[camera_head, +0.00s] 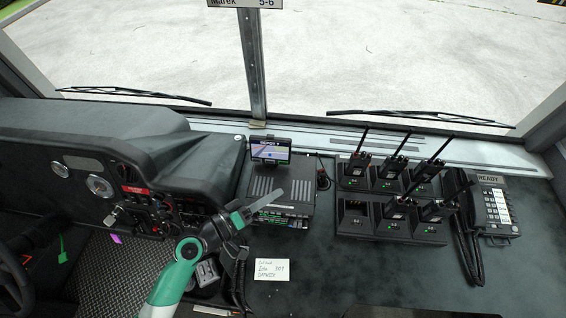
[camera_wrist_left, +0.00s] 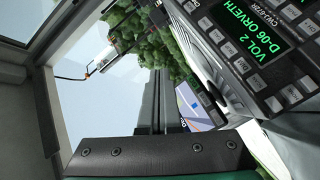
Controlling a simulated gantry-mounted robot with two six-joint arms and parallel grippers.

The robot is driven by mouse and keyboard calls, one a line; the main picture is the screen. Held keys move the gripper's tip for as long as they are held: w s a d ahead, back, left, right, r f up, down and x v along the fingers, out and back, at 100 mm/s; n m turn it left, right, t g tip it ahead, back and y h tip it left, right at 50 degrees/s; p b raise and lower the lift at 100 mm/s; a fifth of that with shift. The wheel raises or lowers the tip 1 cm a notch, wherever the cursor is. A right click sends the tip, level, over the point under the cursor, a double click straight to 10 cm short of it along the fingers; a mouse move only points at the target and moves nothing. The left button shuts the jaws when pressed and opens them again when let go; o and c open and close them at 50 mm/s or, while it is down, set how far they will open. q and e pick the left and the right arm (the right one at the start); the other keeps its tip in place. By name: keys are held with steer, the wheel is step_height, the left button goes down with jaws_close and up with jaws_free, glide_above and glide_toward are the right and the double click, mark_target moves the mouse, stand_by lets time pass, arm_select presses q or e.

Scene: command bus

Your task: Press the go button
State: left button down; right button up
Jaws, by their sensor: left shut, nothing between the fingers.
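My left gripper (camera_head: 280,193) is shut and empty. Its grey fingers reach up and right over the front of a black console unit (camera_head: 293,176) with a green-lit face, partly covering it. In the left wrist view a radio panel with a green display (camera_wrist_left: 256,45) reading "VOL 2" and "D-06 ORVETH" shows at the upper right, close to the camera. I cannot tell which one is the go button, nor whether the fingers touch the panel.
A small screen (camera_head: 270,151) stands on the unit. Several handheld radios in chargers (camera_head: 352,222) and a desk phone (camera_head: 493,208) stand to the right. A paper note (camera_head: 272,269) lies in front. The dashboard (camera_head: 105,150) is at the left. The dark surface right of the note is clear.

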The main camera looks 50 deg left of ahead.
mark_target(278, 176)
arm_select(q)
steer(key=w+a+b, duration=0.1)
steer(key=w+a+f+b, duration=0.1)
steer(key=w+a, duration=0.1)
steer(key=w+a+f+b, duration=0.1)
steer(key=w, duration=0.1)
steer(key=shift+w+a, duration=0.2)
steer(key=shift+w+a+b, duration=0.4)
steer(key=shift+w+a, duration=0.1)
steer(key=shift+w, duration=0.1)
stand_by(1.7)
steer(key=shift+w+a+f+b, duration=0.15)
steer(key=shift+w+a+b, duration=0.1)
steer(key=shift+w+b, duration=0.1)
steer(key=shift+w+a+f, duration=0.1)
steer(key=shift+w+a, duration=0.1)
stand_by(0.6)
stand_by(0.3)
steer(key=shift+s+d+r, duration=0.25)
steer(key=shift+s+d, duration=0.2)
steer(key=shift+s, duration=0.1)
